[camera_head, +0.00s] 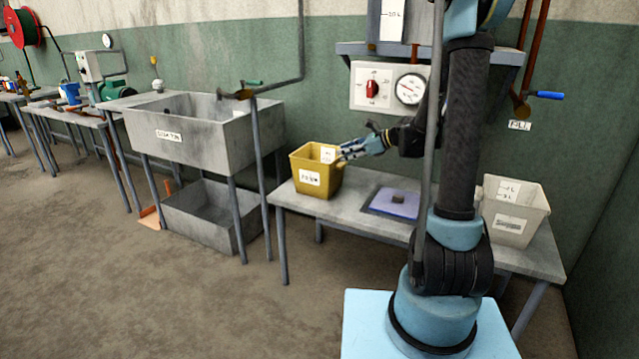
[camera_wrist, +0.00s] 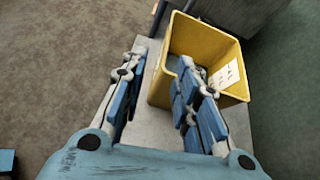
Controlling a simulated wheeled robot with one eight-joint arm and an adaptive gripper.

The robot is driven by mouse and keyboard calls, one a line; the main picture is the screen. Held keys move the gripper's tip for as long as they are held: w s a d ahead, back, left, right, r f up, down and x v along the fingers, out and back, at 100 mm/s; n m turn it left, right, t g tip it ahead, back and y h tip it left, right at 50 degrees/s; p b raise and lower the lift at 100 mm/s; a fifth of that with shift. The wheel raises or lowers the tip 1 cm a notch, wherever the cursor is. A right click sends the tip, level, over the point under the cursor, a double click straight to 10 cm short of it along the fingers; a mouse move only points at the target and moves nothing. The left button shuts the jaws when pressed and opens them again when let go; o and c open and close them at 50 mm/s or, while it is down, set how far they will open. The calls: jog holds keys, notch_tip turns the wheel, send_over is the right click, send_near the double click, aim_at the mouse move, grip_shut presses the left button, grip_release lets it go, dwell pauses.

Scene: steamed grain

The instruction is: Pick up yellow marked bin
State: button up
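The yellow bin (camera_head: 331,181) with white labels stands upright on the left end of the grey table. My gripper (camera_head: 345,151) is at the bin's right side near its rim in the head view. In the wrist view, the yellow bin (camera_wrist: 205,43) lies at the upper right, with a white label on its inner wall. My gripper (camera_wrist: 163,64) is open there, with the left finger outside the bin and the right finger overlapping its opening. One bin wall appears between the fingers; contact cannot be told. The right finger hides part of the bin.
A blue-violet plate (camera_head: 395,203) with a small dark block lies mid-table. A whitish labelled bin (camera_head: 515,209) stands at the table's right end. A large sink (camera_head: 205,132) is to the left. A control panel (camera_head: 389,88) hangs above the table. Open floor lies in front.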

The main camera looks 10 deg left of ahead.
jog(key=w+a+m, duration=0.1)
jog(key=w, duration=0.1)
jog(key=y, duration=0.1)
send_near(309, 161)
jog(key=shift+m, duration=0.3)
jog(key=x, duration=0.5)
jog(key=shift+w+a+r, duration=0.1)
jog(key=shift+a+r, duration=0.05)
jog(key=shift+r, duration=0.05)
jog(key=shift+f+x, duration=0.15)
jog(key=shift+x, duration=1.15)
jog(key=shift+f+x, duration=0.15)
jog(key=shift+x, duration=1.15)
grip_shut()
jog(key=shift+r, duration=0.1)
